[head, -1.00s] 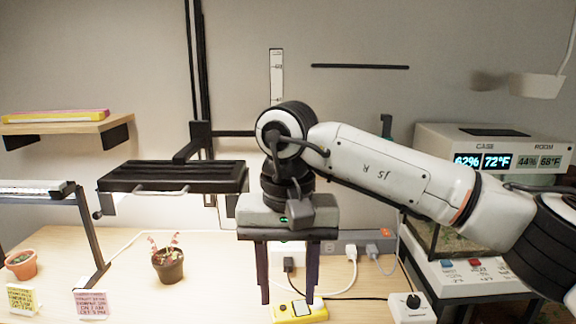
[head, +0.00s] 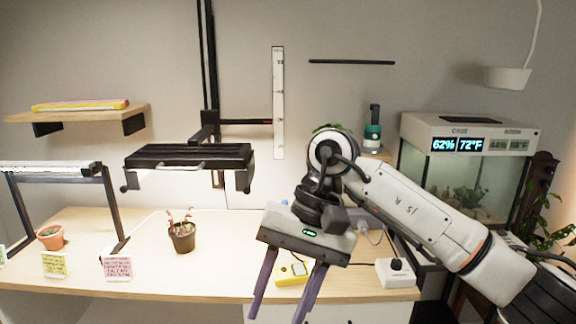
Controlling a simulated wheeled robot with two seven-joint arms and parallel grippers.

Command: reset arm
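My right arm comes in from the right of the head view. Its gripper (head: 284,286) points down over the front right part of the wooden table (head: 215,272). The two long dark purple fingers are spread apart, with nothing between their tips. A yellow device (head: 291,273) on the table shows behind and between the fingers. My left gripper is not in view.
A potted plant (head: 181,237) and a terracotta pot (head: 50,238) stand at the left, with note cards (head: 117,267) in front. A black lamp bar (head: 188,156) hangs above. A white box with a knob (head: 396,272) and a glass case (head: 460,175) are at the right.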

